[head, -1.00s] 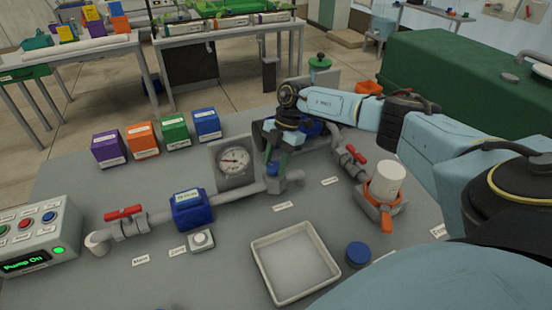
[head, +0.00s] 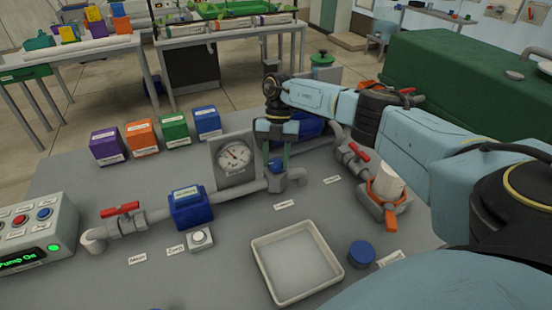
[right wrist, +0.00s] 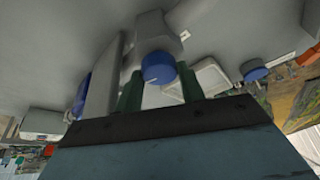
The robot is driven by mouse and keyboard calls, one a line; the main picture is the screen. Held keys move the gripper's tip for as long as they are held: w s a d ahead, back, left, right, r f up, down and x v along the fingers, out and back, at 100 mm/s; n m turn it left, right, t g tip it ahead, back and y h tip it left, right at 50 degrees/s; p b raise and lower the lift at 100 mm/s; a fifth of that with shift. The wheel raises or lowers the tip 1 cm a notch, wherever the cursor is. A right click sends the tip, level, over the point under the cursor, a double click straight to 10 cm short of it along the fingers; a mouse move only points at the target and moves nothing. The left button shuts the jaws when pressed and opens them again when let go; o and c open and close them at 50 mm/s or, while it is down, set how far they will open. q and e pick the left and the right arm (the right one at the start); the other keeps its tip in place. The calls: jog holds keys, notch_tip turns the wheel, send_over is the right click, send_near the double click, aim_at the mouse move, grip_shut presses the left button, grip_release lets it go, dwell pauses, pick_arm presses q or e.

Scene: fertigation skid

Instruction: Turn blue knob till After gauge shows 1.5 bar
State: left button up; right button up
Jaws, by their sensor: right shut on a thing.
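The blue knob (head: 277,164) sits on the grey pipe just right of the round gauge (head: 235,157). In the right wrist view the blue knob (right wrist: 158,67) shows a pale mark line and lies between the two green fingers. My right gripper (head: 277,160) reaches down from above and is shut on the knob. The gauge has a white face and a dark needle pointing up and left; its numbers are too small to read. My left gripper is not in view.
A blue meter (head: 190,208) and red-handled valves (head: 121,209) sit along the pipe. A white tray (head: 257,280) and a blue round cap (head: 361,254) are in front. A control box (head: 45,235) with a green "Pump On" display is at left. Several coloured boxes (head: 142,139) stand behind.

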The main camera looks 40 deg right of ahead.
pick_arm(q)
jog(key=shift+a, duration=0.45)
pick_arm(e)
jog(key=o, duration=1)
jog(key=shift+r, duration=0.2)
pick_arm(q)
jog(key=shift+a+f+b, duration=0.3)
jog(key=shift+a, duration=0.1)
pick_arm(e)
jog(key=shift+v, duration=6.5)
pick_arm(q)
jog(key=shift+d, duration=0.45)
pick_arm(e)
jog(key=shift+r, duration=0.1)
